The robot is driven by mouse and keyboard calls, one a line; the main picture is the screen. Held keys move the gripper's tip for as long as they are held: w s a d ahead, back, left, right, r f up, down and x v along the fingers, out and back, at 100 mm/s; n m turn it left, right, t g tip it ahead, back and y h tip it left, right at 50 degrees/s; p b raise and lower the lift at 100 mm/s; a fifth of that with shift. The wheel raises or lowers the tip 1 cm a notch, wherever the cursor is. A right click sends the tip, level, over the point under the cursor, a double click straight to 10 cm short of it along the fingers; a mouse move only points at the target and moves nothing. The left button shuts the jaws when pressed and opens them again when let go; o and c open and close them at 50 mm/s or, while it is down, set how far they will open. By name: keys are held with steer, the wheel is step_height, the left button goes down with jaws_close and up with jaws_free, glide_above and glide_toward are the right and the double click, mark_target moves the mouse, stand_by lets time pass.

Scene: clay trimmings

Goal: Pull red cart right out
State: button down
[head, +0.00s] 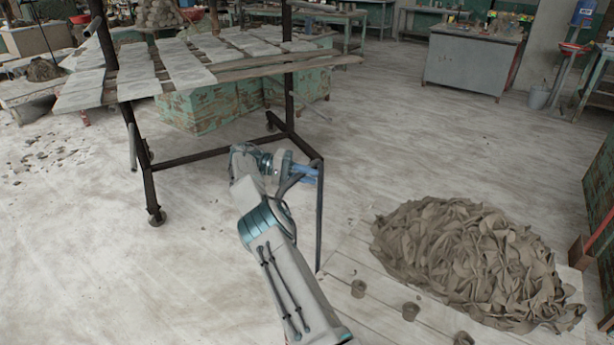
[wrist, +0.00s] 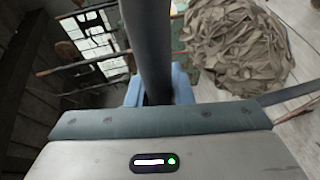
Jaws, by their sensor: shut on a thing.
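No plainly red cart shows. A dark metal wheeled rack (head: 140,160) stands left of centre in the head view, on casters, with pale slabs on its boards. My gripper (head: 308,173) is low at the rack's near right side, shut on a thin dark upright bar (head: 319,225). In the head view this bar meets the end of the rack's low rail; whether they join is unclear. In the wrist view the bar (wrist: 147,45) runs between the blue fingers of my gripper (wrist: 158,90). The fingertips are mostly hidden behind the wrist housing and bar.
A large heap of clay trimmings (head: 465,255) lies on floor boards to the right, with several small clay pieces before it. Green chests (head: 210,108) sit behind the rack. A grey cabinet (head: 470,65) stands at the back. Floor between rack and cabinet is clear.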

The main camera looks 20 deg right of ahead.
stand_by(0.3)
steer(key=c, duration=1.3)
jaws_free()
steer(key=shift+w+f, duration=0.1)
steer(key=shift+r, duration=0.2)
